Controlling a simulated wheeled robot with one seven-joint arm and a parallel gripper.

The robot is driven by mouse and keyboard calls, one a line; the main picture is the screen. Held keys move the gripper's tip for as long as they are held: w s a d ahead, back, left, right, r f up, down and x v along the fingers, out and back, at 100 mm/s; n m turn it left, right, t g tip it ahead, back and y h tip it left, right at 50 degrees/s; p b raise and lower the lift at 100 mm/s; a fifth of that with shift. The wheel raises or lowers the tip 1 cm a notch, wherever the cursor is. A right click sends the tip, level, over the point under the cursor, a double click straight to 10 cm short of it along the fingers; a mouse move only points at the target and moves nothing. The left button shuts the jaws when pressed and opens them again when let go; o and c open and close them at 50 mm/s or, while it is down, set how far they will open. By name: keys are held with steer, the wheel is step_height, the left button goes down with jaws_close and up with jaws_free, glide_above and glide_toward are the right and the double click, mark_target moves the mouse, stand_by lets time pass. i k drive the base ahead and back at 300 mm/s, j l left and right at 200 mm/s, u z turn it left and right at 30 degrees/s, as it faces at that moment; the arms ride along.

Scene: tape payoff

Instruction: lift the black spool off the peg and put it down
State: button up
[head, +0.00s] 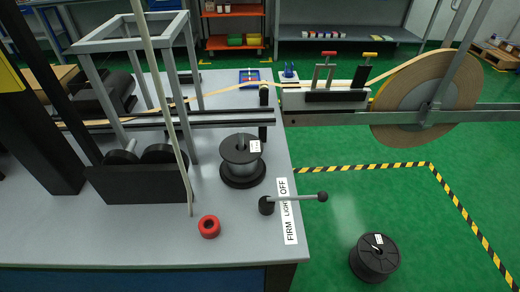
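A spool with black flanges, a grey winding and a white label (240,152) stands upright on a round black base on the table, with a short post showing at its top centre. A second, all-black spool (374,262) with a white label on its top sits upright at the lower right, apparently on the green floor beyond the table's edge. I cannot tell whether a peg runs through it. My gripper is not in view, and nothing is seen touching either spool.
A lever with a black knob (300,198) juts past the table's right edge beside a FIRM/LIGHT/OFF label (288,212). A red ring (209,227) lies on the table. A large tape roll (428,98) hangs at the upper right. The floor inside the striped tape (365,166) is mostly clear.

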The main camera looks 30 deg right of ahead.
mark_target(245, 167)
steer(key=k+j+z, duration=0.1)
steer(key=z, duration=0.35)
steer(key=k+j+z, duration=0.15)
steer(key=z, duration=0.35)
steer(key=j, duration=0.1)
